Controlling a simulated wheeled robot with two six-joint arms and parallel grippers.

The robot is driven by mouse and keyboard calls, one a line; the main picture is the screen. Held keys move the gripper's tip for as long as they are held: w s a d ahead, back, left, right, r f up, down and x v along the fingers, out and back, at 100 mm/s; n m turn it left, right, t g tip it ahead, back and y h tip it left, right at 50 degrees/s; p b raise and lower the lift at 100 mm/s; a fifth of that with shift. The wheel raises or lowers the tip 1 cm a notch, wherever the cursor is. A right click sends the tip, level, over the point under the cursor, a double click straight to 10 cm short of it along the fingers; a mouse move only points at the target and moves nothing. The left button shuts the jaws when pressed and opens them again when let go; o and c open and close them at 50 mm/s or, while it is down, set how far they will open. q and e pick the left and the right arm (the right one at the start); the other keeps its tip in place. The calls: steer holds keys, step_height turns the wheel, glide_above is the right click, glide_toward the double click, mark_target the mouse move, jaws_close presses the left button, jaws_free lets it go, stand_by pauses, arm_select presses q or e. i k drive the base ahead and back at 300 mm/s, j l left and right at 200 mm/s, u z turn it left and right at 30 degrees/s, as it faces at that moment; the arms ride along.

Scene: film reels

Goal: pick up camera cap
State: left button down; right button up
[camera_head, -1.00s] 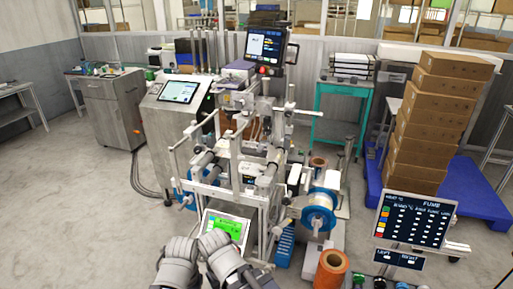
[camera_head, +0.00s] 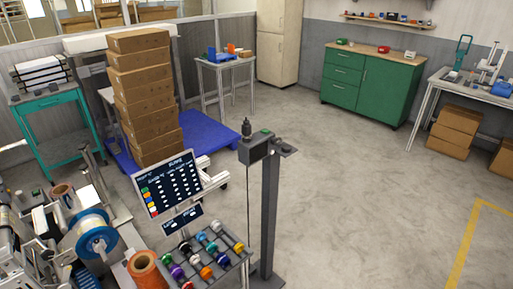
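I cannot pick out a camera cap for certain in the head view. Small items that are too small to identify lie on the green cabinet (camera_head: 372,88), on the wall shelf (camera_head: 388,20) and on the right-hand workbench (camera_head: 470,88). A dark post (camera_head: 268,215) with a boxy head and a small black knob-like part on top stands in the middle foreground. Neither of my grippers is in view, so what they hold is hidden.
The film reel machine (camera_head: 52,240) fills the lower left. A sign board (camera_head: 166,186) and a rack of coloured rollers (camera_head: 207,258) stand beside it. Stacked cartons (camera_head: 147,98) sit on a blue pallet (camera_head: 207,137). The grey floor (camera_head: 360,190) at right is largely clear.

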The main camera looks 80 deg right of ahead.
mark_target(285, 147)
steer(key=z, duration=2.9)
